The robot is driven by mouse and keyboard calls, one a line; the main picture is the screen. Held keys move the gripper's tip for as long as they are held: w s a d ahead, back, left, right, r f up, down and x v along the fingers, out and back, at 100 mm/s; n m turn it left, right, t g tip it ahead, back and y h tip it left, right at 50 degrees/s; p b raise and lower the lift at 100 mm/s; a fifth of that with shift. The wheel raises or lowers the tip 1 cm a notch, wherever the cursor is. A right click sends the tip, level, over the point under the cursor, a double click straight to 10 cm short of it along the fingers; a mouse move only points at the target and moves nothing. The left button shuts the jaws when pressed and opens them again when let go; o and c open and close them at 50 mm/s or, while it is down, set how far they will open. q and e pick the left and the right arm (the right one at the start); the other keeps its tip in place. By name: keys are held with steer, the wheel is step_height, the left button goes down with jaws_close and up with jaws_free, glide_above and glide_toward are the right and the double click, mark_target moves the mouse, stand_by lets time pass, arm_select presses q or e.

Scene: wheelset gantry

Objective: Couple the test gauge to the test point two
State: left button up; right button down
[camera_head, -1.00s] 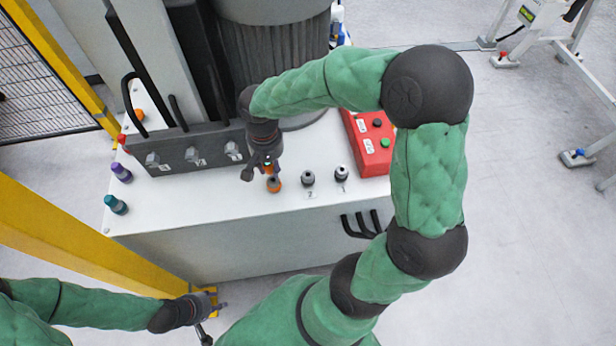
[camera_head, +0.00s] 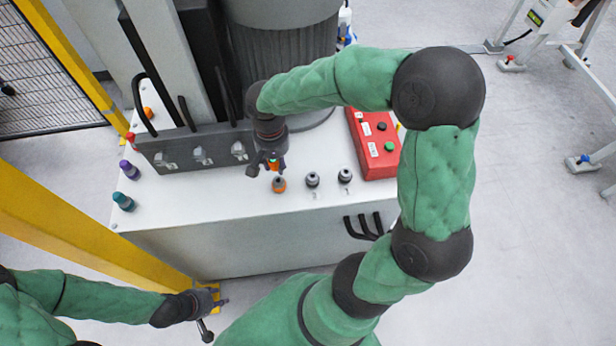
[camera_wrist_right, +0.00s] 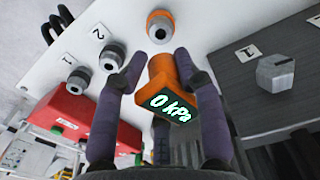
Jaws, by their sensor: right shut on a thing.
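The test gauge (camera_wrist_right: 170,92), an orange body with a green "0 kPa" display, is between the purple fingers of my right gripper (camera_wrist_right: 157,62) in the right wrist view. My right gripper (camera_head: 267,167) is shut on it; only a bit of orange shows there in the head view. The gauge is near the orange-ringed fitting (camera_head: 279,185), also in the wrist view (camera_wrist_right: 160,26); I cannot tell whether they touch. Test point two (camera_head: 312,180), grey with a dark collar, stands right of that fitting; its label "2" shows in the wrist view (camera_wrist_right: 110,57). My left gripper (camera_head: 210,313) looks open and empty.
Test point one (camera_head: 345,175) stands right of test point two. Beyond it is a red button box (camera_head: 374,143). A dark block with grey knobs (camera_head: 195,150) stands behind left. Purple (camera_head: 130,170) and teal (camera_head: 123,202) fittings are at the white top's left edge.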

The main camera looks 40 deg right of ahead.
steer(key=m+t+p, duration=0.1)
steer(key=m+t, duration=0.1)
glide_above(314, 173)
steer(key=s+a, duration=0.1)
steer(key=shift+s+r, duration=0.15)
steer(key=shift+r, duration=0.2)
steer(key=shift+a+f, duration=0.1)
steer(key=shift+f, duration=0.05)
steer(key=shift+f+b, duration=2.2)
steer(key=shift+f, duration=0.6)
steer(key=shift+f+b, duration=0.4)
steer(key=shift+f, duration=0.1)
steer(key=c, duration=0.7)
jaws_free()
steer(key=shift+r, duration=0.1)
steer(key=r, duration=0.4)
steer(key=s+r, duration=0.1)
steer(key=r, duration=0.6)
steer(key=shift+s+d+r, duration=0.2)
steer(key=shift+s+r, duration=0.2)
